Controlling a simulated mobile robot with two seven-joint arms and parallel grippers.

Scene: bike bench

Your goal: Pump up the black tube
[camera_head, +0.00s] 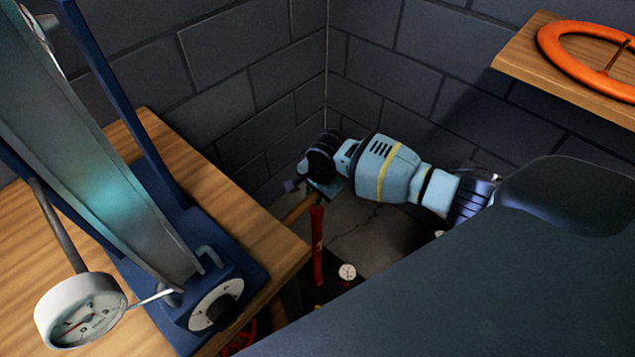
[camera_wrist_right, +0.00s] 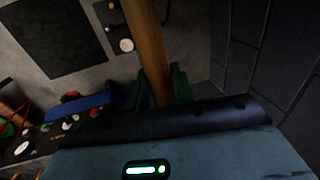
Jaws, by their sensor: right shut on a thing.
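My right gripper (camera_head: 312,190) is low in the corner between the bench and the walls, shut on a wooden pump handle (camera_head: 297,211). In the right wrist view the wooden bar of the handle (camera_wrist_right: 146,45) runs between the green fingers of this gripper (camera_wrist_right: 160,88). A red pump barrel (camera_head: 318,245) stands upright below the handle. A small white round gauge (camera_head: 347,271) is beside the barrel near the floor. I cannot make out the black tube in either view. My left gripper is not in view.
A wooden bench (camera_head: 215,190) on the left bears a blue stand (camera_head: 235,270) with a dial and a large grey curved piece (camera_head: 95,165). A white gauge (camera_head: 80,310) shows in front. An orange ring (camera_head: 570,58) lies on a wooden shelf (camera_head: 520,62) at right. Dark block walls close the corner.

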